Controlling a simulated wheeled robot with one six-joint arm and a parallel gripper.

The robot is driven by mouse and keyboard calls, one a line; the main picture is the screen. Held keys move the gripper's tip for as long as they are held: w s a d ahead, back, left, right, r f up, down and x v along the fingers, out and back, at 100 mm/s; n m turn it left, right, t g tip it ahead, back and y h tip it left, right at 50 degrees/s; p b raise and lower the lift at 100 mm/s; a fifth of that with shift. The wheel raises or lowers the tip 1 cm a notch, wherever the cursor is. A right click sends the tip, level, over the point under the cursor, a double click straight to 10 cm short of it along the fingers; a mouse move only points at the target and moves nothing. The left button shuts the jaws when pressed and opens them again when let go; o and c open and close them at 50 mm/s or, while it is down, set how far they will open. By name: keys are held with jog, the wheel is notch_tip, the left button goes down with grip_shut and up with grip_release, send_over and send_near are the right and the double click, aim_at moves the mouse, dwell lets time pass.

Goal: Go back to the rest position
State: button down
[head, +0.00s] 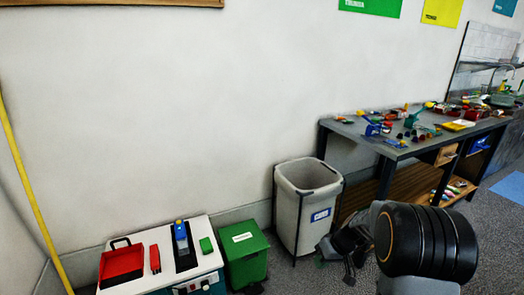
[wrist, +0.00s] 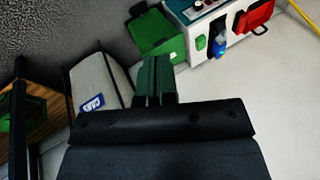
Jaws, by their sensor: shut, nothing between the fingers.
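My gripper (head: 345,245) shows in the head view in front of the grey bin, at the lower middle, pointing left and down in mid-air. Its fingertips are partly blurred there. In the wrist view my gripper (wrist: 154,75) has its two dark fingers side by side and shut, with nothing between them. My black wrist joint fills the lower right of the head view.
A white station (head: 180,250) at lower left bears a red tray (head: 122,264), a blue item (head: 181,232) and a green block (head: 206,245). Beside it are a green bin (head: 245,262) and grey bin (head: 298,215). A cluttered workbench (head: 405,150) stands right.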

jog(key=s+r+m+t+h+p, duration=0.1)
jog(key=s+r+p, duration=0.4)
jog(key=r, duration=0.5)
jog(key=s+a+r+m+h+p, duration=0.1)
jog(key=s+r+p, duration=0.4)
jog(key=r, duration=0.6)
jog(key=s+a+r+m+t+h+p, duration=0.1)
jog(key=s+r+h+p, duration=0.2)
jog(key=r, duration=0.7)
jog(key=s+p, duration=0.2)
jog(key=s, duration=0.2)
jog(key=shift+a+r+t, duration=0.25)
jog(key=shift+r+t, duration=0.05)
jog(key=shift+r, duration=0.1)
